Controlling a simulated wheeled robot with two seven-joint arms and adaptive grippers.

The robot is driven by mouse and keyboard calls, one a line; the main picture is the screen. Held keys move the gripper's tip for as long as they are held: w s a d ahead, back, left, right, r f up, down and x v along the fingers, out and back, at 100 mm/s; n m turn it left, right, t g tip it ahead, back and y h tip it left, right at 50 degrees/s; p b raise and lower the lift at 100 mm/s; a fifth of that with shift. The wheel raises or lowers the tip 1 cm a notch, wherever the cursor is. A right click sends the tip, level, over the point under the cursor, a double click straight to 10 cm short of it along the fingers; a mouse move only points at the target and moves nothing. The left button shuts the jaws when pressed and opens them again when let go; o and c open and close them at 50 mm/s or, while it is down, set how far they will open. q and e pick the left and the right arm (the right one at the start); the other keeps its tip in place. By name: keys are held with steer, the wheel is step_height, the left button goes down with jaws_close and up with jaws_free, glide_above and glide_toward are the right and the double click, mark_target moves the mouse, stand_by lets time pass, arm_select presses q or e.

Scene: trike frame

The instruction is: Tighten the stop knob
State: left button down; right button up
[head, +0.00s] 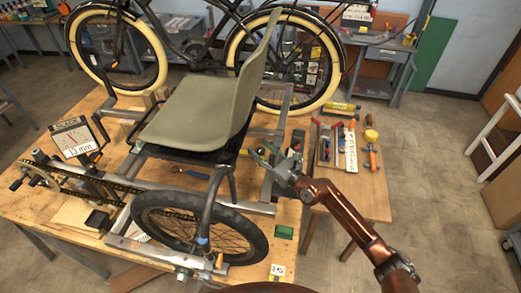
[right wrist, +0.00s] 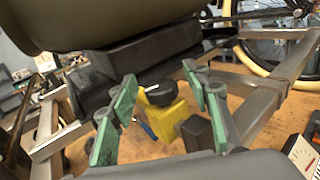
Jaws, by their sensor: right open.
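The stop knob (right wrist: 160,92) is a round black knob with a white line on top, on a yellow block (right wrist: 172,120) beneath the seat. My right gripper (right wrist: 163,104) is open, its green finger pads on either side of the knob and apart from it in the right wrist view. In the head view my right gripper (head: 266,154) is beside the right edge of the grey-green seat (head: 193,110) of the trike frame. The knob cannot be made out there; only a bit of yellow (head: 244,152) shows. My left gripper is not in view.
Grey frame rails (right wrist: 270,88) run right of the knob, and the dark seat underside (right wrist: 95,22) hangs above. A black wheel (head: 200,228) stands at the workbench front (head: 285,262). A side table (head: 375,200) with tools is on the right.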

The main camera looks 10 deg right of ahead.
steer(key=c, duration=1.2)
steer(key=shift+o, duration=0.2)
steer(key=shift+r+p, duration=0.1)
steer(key=shift+p, duration=0.5)
steer(key=m+t+h+p, duration=0.1)
steer(key=m+h+p, duration=0.1)
steer(key=p, duration=0.5)
steer(key=m+t+h+p, duration=0.1)
steer(key=m+h+p, duration=0.1)
steer(key=p, duration=0.5)
steer(key=shift+r+h+p, duration=0.15)
steer(key=shift+h+p, duration=0.15)
steer(key=shift+h, duration=0.6)
steer(key=shift+a+m+h+p, duration=0.1)
steer(key=shift+m+h+p, duration=0.7)
steer(key=shift+h+p, duration=0.25)
steer(key=shift+f+m+h+p, duration=0.25)
steer(key=shift+m+h+p, duration=0.4)
steer(key=shift+h, duration=0.8)
steer(key=shift+m, duration=0.25)
steer(key=o, duration=1.2)
steer(key=shift+c, duration=0.2)
